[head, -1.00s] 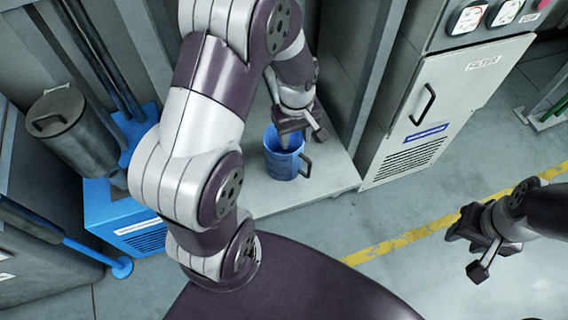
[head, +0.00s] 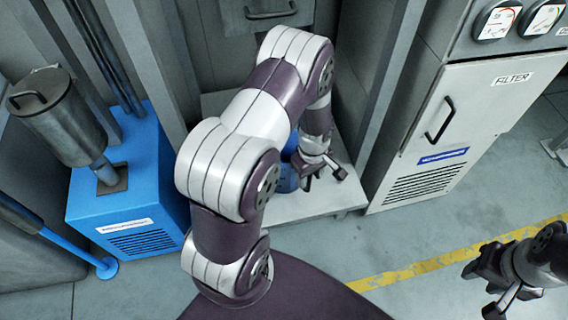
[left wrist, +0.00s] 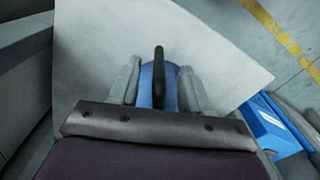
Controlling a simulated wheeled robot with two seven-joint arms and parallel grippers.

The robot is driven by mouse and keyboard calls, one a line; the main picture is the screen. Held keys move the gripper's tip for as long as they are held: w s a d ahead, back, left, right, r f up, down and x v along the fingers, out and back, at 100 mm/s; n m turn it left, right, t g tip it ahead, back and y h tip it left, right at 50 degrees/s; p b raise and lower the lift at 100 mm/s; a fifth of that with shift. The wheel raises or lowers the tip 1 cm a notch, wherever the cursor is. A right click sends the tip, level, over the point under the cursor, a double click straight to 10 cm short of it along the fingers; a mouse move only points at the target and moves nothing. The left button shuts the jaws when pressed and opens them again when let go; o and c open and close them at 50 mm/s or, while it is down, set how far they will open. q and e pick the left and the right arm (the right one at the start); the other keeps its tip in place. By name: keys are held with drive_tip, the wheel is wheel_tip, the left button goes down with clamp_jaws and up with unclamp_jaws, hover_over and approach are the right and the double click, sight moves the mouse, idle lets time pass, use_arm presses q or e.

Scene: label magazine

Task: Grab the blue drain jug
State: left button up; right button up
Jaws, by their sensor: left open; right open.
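The blue jug (head: 286,180) stands on a pale low platform (head: 341,198). In the head view my left arm hides much of it. My left gripper (head: 322,176) is beside it on the right, at its handle side, with open jaws. In the left wrist view the jug (left wrist: 146,88) shows blue between and below the open fingers. Its dark upright handle (left wrist: 159,72) lies between the two fingers, with a gap on each side. My right gripper (head: 492,285) is open and empty at the lower right of the head view, far from the jug.
A grey cabinet labelled FILTER (head: 437,125) stands right of the platform. A blue unit (head: 125,205) with a grey canister (head: 60,118) stands at the left. Grey uprights flank the platform. The floor with the yellow line (head: 440,262) is clear.

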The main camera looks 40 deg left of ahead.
use_arm(q)
drive_tip(key=shift+r, duration=0.15)
clamp_jaws()
